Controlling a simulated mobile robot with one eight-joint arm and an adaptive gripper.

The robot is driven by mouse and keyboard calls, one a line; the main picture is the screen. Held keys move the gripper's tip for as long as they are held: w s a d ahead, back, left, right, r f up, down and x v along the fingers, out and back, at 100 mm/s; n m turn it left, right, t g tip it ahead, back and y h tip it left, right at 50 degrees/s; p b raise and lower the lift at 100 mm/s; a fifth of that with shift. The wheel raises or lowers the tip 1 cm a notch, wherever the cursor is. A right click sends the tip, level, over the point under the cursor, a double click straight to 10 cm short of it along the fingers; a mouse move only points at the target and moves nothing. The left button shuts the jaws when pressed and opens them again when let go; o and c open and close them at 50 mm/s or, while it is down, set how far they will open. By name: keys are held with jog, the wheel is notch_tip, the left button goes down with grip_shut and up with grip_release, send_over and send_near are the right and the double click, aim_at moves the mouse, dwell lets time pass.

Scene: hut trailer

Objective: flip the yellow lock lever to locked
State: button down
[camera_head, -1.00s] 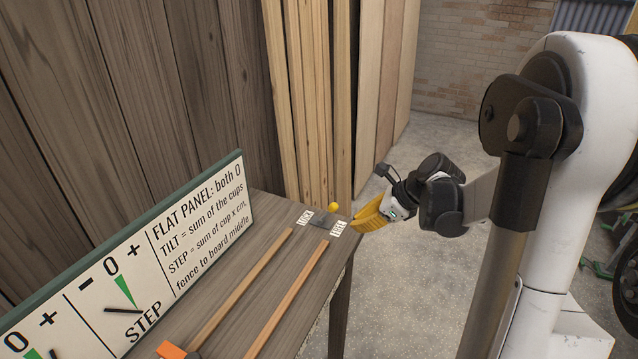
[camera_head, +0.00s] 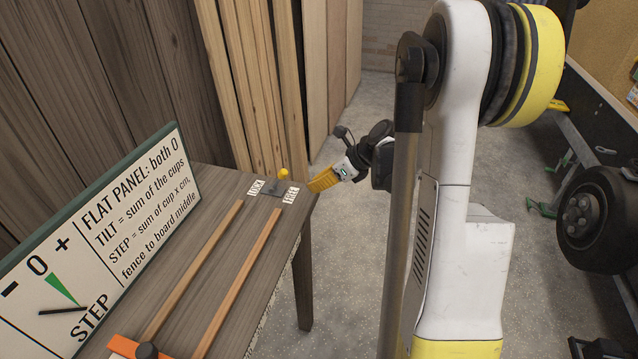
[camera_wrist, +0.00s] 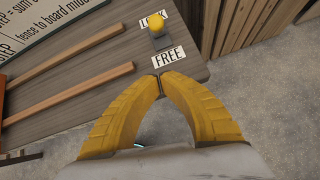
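The yellow lock lever (camera_head: 283,174) is a small round knob on a grey mount at the far end of the bench, between the LOCK label (camera_head: 256,187) and the FREE label (camera_head: 290,196). In the wrist view its knob (camera_wrist: 157,22) overlaps the LOCK label, with the FREE label (camera_wrist: 168,56) nearer my fingers. I cannot tell which way the lever leans. My gripper (camera_head: 309,188) is just off the bench's right edge, beside the FREE label and apart from the lever. In the wrist view my gripper's yellow fingertips (camera_wrist: 160,85) meet, with nothing between them.
The bench (camera_head: 215,205) carries two wooden strips (camera_head: 238,282) and a sign board (camera_head: 110,215) along its back. Tall boards (camera_head: 265,90) stand behind the lever's end. Open concrete floor (camera_head: 345,260) lies right of the bench; a wheel (camera_head: 592,220) stands farther right.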

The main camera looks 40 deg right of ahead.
jog(key=b+x, duration=0.2)
jog(key=x, duration=0.4)
jog(key=shift+f, duration=0.1)
jog(key=shift+w+a+r, duration=0.25)
jog(key=shift+w+r, duration=0.3)
jog(key=shift+w, duration=0.05)
jog(key=shift+w+a+r, duration=0.25)
jog(key=shift+w+r, duration=0.3)
jog(key=shift+w, duration=0.05)
jog(key=shift+w+a+r+b, duration=0.1)
jog(key=shift+w+r+b, duration=0.1)
jog(key=shift+w+b, duration=0.1)
jog(key=shift+r+p, duration=0.15)
jog(key=shift+p, duration=0.15)
